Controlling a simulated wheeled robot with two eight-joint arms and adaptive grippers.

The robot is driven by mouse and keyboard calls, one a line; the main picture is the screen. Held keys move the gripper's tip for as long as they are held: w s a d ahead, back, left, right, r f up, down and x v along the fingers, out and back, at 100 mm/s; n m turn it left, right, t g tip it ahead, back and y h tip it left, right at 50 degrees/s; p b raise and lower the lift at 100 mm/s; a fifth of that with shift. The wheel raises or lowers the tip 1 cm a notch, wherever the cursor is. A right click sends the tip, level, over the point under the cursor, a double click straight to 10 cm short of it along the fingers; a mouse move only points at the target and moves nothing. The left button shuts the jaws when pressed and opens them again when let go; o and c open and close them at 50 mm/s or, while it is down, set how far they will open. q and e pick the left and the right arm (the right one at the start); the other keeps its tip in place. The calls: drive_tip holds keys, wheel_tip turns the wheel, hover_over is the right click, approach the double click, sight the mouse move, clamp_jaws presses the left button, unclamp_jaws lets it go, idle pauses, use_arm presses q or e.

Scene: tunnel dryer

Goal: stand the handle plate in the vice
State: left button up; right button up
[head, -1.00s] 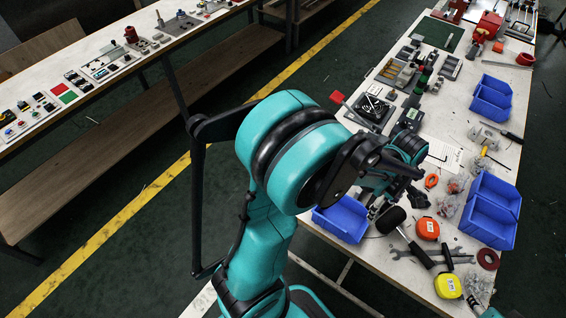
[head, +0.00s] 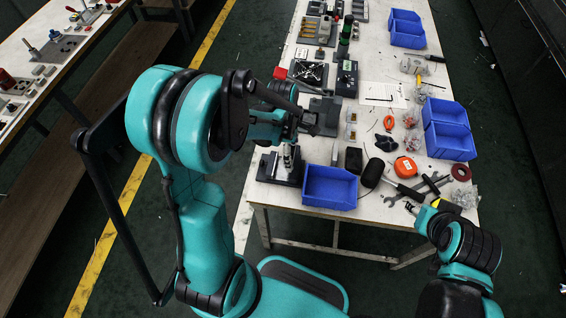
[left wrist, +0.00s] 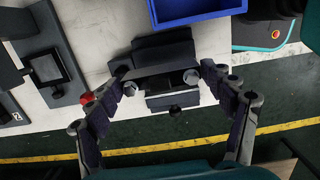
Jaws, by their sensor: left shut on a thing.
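The vice (head: 272,168) is a dark block with a flat base at the near left corner of the white bench. In the left wrist view its dark body (left wrist: 165,50) lies below my fingers, with a small knob at its lower side. My left gripper (left wrist: 165,78) is over the vice, shut on the narrow grey handle plate (left wrist: 160,72), with a finger at each end. In the head view the gripper (head: 288,148) hides most of the plate. Whether the plate touches the jaws cannot be told. My right gripper (head: 418,208) is near the bench's front right; its fingers are unclear.
A blue bin (head: 330,188) stands just right of the vice. A dark fixture (left wrist: 52,75) with a red knob is beside it in the left wrist view. A mallet, wrenches and an orange tape measure (head: 405,167) lie to the right. More blue bins (head: 448,130) stand beyond.

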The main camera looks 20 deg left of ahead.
use_arm(q)
drive_tip(key=shift+s+a+f, duration=0.3)
drive_tip(key=shift+a+f, duration=0.1)
drive_tip(key=shift+a, duration=0.1)
drive_tip(key=shift+s+a+f, duration=0.3)
drive_tip(key=shift+a+f, duration=0.1)
drive_tip(key=shift+a, duration=0.1)
wheel_tip(320, 180, down, 4)
drive_tip(key=shift+b, duration=1.2)
drive_tip(key=shift+r, duration=0.1)
drive_tip(key=shift+f, duration=0.2)
drive_tip(key=o, duration=1.4)
drive_tip(key=shift+o, duration=0.2)
drive_tip(key=shift+r, duration=0.1)
